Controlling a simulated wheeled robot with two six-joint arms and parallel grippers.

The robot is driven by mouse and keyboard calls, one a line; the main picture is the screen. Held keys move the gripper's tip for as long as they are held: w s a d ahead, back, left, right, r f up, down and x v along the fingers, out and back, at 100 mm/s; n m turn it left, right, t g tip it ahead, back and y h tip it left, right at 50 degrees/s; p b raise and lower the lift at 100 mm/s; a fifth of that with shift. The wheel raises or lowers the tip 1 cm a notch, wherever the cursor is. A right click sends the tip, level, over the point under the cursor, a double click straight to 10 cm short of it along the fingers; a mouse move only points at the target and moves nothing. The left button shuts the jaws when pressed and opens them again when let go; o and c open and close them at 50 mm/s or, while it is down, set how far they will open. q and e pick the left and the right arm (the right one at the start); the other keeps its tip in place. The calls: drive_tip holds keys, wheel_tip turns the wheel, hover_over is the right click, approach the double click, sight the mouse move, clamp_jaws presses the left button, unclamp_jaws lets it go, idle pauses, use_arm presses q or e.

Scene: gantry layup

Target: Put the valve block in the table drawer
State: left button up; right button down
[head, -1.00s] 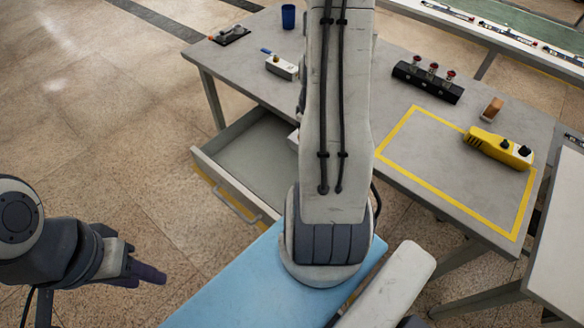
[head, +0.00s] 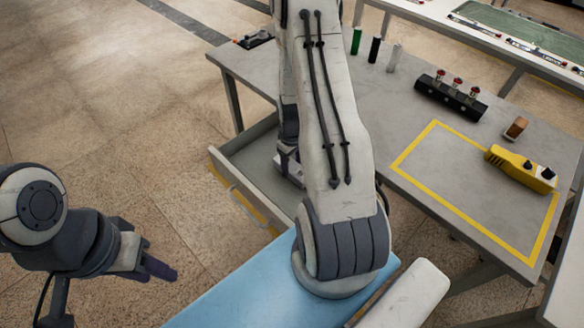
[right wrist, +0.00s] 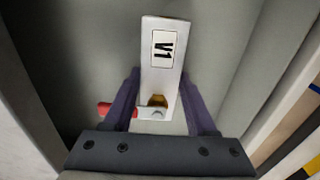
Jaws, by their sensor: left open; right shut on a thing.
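The valve block (right wrist: 161,70) is a pale block with a V1 label, a brass-coloured fitting and a red handle end. In the right wrist view it sits between the two fingers of my right gripper (right wrist: 160,105), which is shut on it. The table drawer (head: 235,182) is pulled open, and its grey interior surrounds the block in the right wrist view. In the head view my right gripper (head: 288,165) is down at the drawer, partly hidden by my arm. Whether the block touches the drawer floor is unclear. My left gripper (head: 148,256) is open and empty over the floor at left.
The table (head: 425,125) holds a black fixture with red knobs (head: 452,92), a yellow tool (head: 520,168), a brown-orange block (head: 516,128), and green (head: 357,40), black (head: 374,50) and white (head: 393,57) cylinders.

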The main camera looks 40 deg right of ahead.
sight(292, 167)
drive_tip(key=shift+f, duration=0.95)
drive_tip(key=shift+f, duration=0.15)
drive_tip(key=shift+c, duration=1)
unclamp_jaws()
wheel_tip(292, 167, up, 12)
drive_tip(key=shift+r, duration=0.2)
